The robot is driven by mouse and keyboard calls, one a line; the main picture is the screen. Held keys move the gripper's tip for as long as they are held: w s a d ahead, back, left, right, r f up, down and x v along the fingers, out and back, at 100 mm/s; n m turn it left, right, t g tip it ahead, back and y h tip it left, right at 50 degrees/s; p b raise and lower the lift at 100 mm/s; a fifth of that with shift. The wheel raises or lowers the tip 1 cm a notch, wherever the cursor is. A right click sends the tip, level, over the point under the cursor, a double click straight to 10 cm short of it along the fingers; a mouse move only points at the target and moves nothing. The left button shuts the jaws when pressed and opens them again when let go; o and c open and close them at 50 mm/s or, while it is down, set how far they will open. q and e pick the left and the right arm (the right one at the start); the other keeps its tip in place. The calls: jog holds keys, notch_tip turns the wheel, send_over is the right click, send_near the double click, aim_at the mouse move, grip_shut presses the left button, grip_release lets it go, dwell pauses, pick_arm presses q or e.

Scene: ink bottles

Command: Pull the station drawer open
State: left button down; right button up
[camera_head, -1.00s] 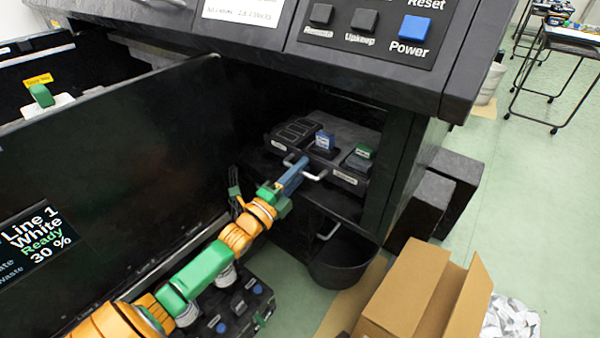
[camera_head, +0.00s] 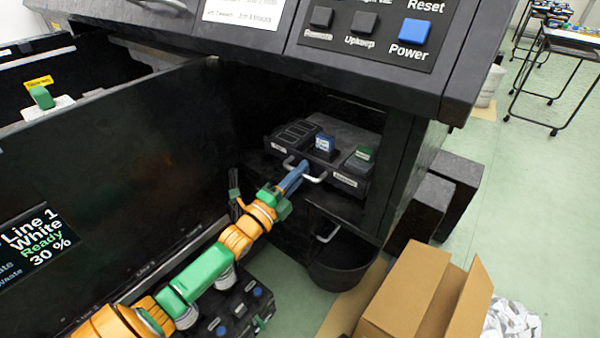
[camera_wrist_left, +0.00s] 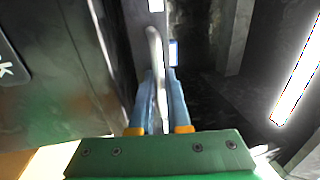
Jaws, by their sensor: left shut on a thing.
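The station drawer (camera_head: 312,166) is a dark tray-like unit in the recess under the machine's panel, with a pale bar handle (camera_head: 318,179) on its front. In the left wrist view, the handle (camera_wrist_left: 154,42) runs between the fingers (camera_wrist_left: 161,76). The drawer's inside shows in part, but I cannot tell how far out it is. My right gripper is not in view.
A large dark panel (camera_head: 120,150) with a status display stands left of my arm. A second handle (camera_head: 328,234) and a black bin (camera_head: 343,263) are below the drawer. An open cardboard box (camera_head: 415,290) stands on the floor at the lower right. Free floor lies to the right.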

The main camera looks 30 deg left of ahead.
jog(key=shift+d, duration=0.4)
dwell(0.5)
